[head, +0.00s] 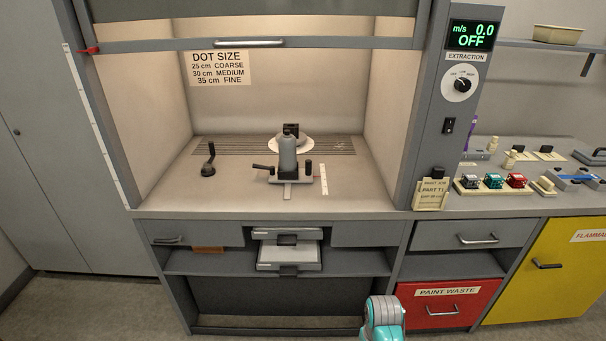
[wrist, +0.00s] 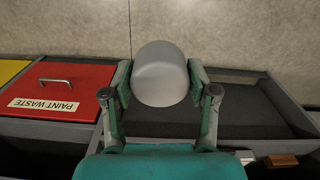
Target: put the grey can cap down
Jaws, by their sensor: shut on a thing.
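The grey can cap (wrist: 160,74) is a rounded, smooth grey piece in the middle of the wrist view. My gripper (wrist: 160,82) is shut on it, with one green finger pad against each side. The cap is held in the air above the floor, in front of the cabinet. In the head view only a teal part of my arm shows at the bottom edge; the gripper and the cap are out of that view. A grey spray can (head: 288,155) stands upright on a fixture inside the fume hood.
The hood floor (head: 235,185) has free room around the fixture and a black crank handle (head: 208,160). The bench at right carries several coloured blocks (head: 492,181). Below are the red paint waste drawer (head: 450,303), a yellow cabinet (head: 550,275) and partly open trays (head: 288,255).

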